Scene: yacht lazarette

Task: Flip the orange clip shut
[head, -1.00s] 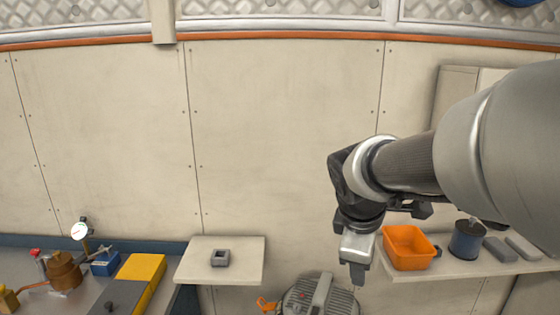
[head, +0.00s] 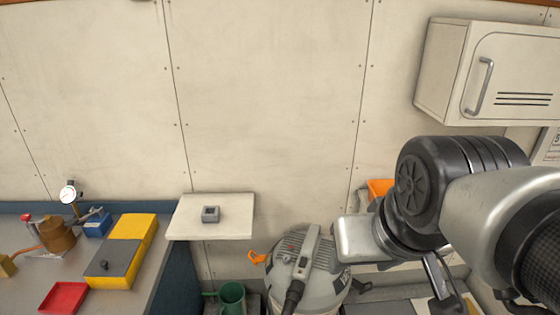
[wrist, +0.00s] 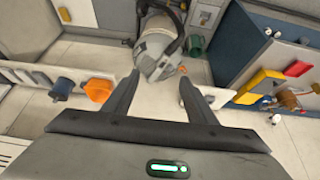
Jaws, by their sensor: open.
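The orange clip (head: 257,257) sticks out from the left side of a grey canister vacuum (head: 290,267), below the small wall shelf. It looks swung outward from the vacuum's lid edge. In the wrist view a small orange piece, likely the clip (wrist: 182,69), shows beside the vacuum (wrist: 156,62). My gripper (wrist: 160,86) is open and empty, with its two dark fingers spread apart and the vacuum beyond them. In the head view my arm is right of the vacuum, apart from the clip, and my fingertips cannot be made out.
A green mug (head: 232,298) stands below. The bench at left holds a yellow box (head: 126,228) and a red tray (head: 64,299). A wall cabinet (head: 520,70) is at right.

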